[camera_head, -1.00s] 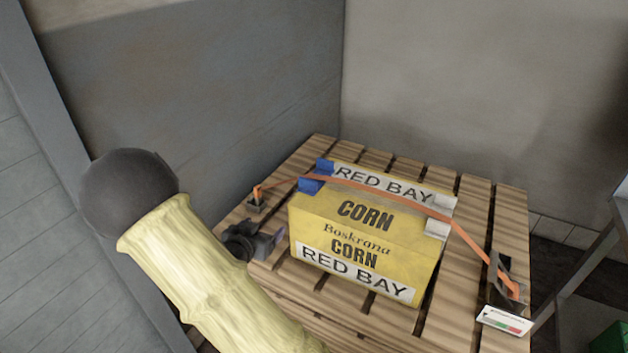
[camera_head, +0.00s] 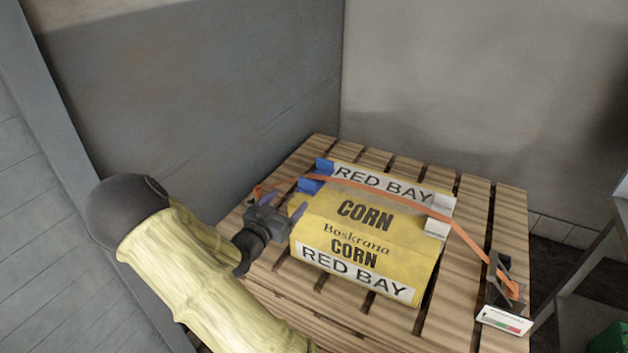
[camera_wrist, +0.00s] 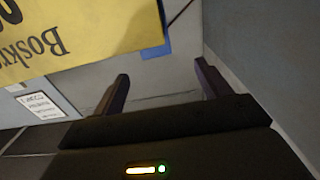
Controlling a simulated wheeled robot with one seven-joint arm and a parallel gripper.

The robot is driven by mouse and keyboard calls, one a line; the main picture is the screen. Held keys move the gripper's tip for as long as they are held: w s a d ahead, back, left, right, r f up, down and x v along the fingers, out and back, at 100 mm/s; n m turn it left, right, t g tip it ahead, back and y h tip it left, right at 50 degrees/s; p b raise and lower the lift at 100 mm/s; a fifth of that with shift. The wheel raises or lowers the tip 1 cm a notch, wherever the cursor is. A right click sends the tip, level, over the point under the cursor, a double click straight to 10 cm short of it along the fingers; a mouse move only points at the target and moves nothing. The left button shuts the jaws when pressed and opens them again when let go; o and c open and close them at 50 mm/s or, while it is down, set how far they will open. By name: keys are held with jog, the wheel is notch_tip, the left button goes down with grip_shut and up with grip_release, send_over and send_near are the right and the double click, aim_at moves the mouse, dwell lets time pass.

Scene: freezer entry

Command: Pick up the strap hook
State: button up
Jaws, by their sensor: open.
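An orange strap (camera_head: 380,190) runs over a yellow corn box (camera_head: 365,235) on a wooden pallet. The strap hook (camera_head: 258,190) is at the strap's left end, left of the box. Only a small orange part shows; my gripper hides most of it. My gripper (camera_head: 281,204) is open and empty, in front of the hook and close to the box's left side. In the wrist view the two dark fingers of my gripper (camera_wrist: 163,75) stand apart with grey surface between them. I cannot make out the hook there.
A dark metal fitting (camera_head: 502,280) holds the strap's right end, with a white label (camera_head: 504,320) below it. Blue (camera_head: 316,180) and white (camera_head: 438,228) corner protectors sit under the strap. Grey walls (camera_head: 190,90) close off the left and back. A grey frame (camera_head: 590,265) stands at right.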

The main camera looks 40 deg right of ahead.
aim_at(306, 183)
jog(key=x, duration=0.7)
jog(key=shift+s+x, duration=0.2)
jog(key=shift+x, duration=1.1)
jog(key=shift+s+x, duration=0.15)
jog(key=shift+x, duration=1.15)
jog(key=shift+d+f, duration=0.1)
jog(key=c, duration=1.2)
jog(key=shift+o, duration=0.2)
jog(key=shift+p, duration=0.3)
notch_tip(306, 183, up, 10)
jog(key=shift+p, duration=0.35)
